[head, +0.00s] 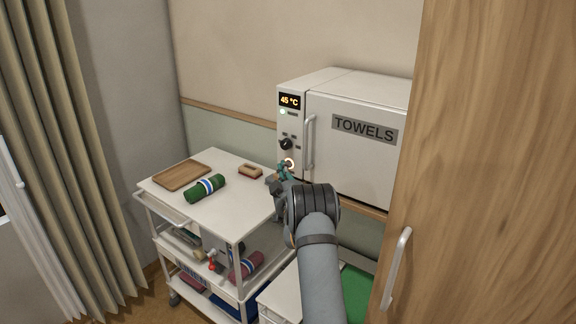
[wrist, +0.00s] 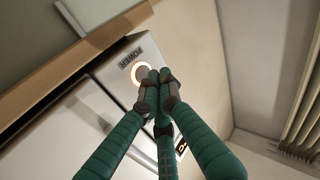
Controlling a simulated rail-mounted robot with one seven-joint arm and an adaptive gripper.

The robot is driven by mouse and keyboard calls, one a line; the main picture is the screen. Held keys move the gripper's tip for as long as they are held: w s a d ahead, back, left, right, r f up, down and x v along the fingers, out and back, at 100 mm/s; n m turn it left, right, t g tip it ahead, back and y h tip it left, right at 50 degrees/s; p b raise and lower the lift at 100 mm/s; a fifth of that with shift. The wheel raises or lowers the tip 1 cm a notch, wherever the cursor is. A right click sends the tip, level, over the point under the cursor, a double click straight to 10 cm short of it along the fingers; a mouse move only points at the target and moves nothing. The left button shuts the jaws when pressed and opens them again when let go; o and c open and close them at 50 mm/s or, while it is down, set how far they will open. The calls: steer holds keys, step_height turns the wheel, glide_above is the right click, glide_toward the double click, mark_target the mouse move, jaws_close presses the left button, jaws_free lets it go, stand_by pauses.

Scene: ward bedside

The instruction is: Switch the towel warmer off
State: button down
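The towel warmer (head: 355,175) is a white cabinet with a "TOWELS" door, standing behind the trolley. My gripper (head: 284,171) is just below the button. In the wrist view its green fingers (wrist: 157,88) meet at the tips, with nothing between them, and partly overlap the ring. Contact with the button cannot be told.
A black knob (head: 286,144) sits above the button, and the door handle (head: 310,142) is close on its right. A trolley (head: 225,210) with a green rolled towel (head: 204,188), a wooden tray (head: 181,174) and a brush (head: 250,171) is at left. A wooden door (head: 490,170) stands at right.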

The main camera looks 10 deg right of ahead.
steer(key=shift+d+b, duration=0.15)
steer(key=shift+b, duration=0.15)
steer(key=shift+w+d+b, duration=0.2)
steer(key=shift+w+b, duration=0.1)
steer(key=shift+b, duration=0.15)
steer(key=shift+d, duration=0.1)
stand_by(0.5)
steer(key=shift+f+b, duration=0.1)
steer(key=shift+b, duration=0.4)
steer(key=shift+s+a+b, duration=0.35)
steer(key=shift+a+b, duration=0.1)
